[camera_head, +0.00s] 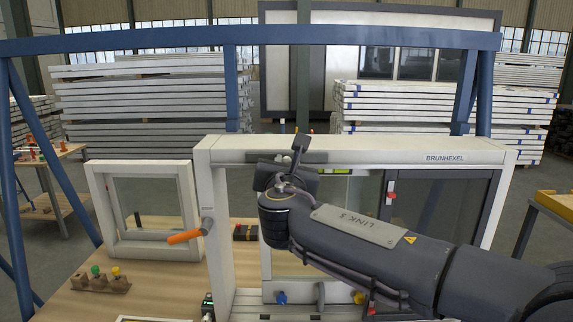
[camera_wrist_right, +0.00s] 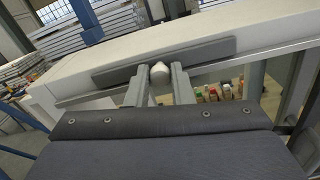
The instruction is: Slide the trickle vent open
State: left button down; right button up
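The trickle vent (camera_head: 262,157) is a long grey bar along the white top rail of the window frame marked BRUNHEXEL. In the right wrist view the grey vent bar (camera_wrist_right: 205,52) runs across the white rail, with a pale rounded knob (camera_wrist_right: 159,73) at its lower edge. My right gripper (camera_head: 300,147) is up at the vent, its fingers partly hidden in the head view. In the right wrist view its two fingers (camera_wrist_right: 159,80) stand one on each side of the knob, close against it with no clear gap. My left gripper is not in view.
A smaller white window (camera_head: 145,208) stands at the left on the wooden bench (camera_head: 165,294), near a block with coloured knobs (camera_head: 101,281). A blue steel beam (camera_head: 180,38) crosses above the frame.

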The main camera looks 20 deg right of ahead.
aim_at(308, 158)
grip_shut()
jog(key=shift+s+d+b, duration=0.25)
jog(key=shift+s+d, duration=0.05)
jog(key=shift+d, duration=0.7)
jog(key=shift+s+d+b, duration=0.25)
jog(key=shift+d, duration=1)
jog(key=shift+a, duration=0.1)
jog(key=shift+o, duration=0.9)
grip_release()
jog(key=o, duration=0.4)
jog(key=shift+s+d, duration=0.1)
jog(key=shift+d, duration=0.1)
jog(key=shift+c, duration=0.2)
jog(key=shift+a, duration=0.15)
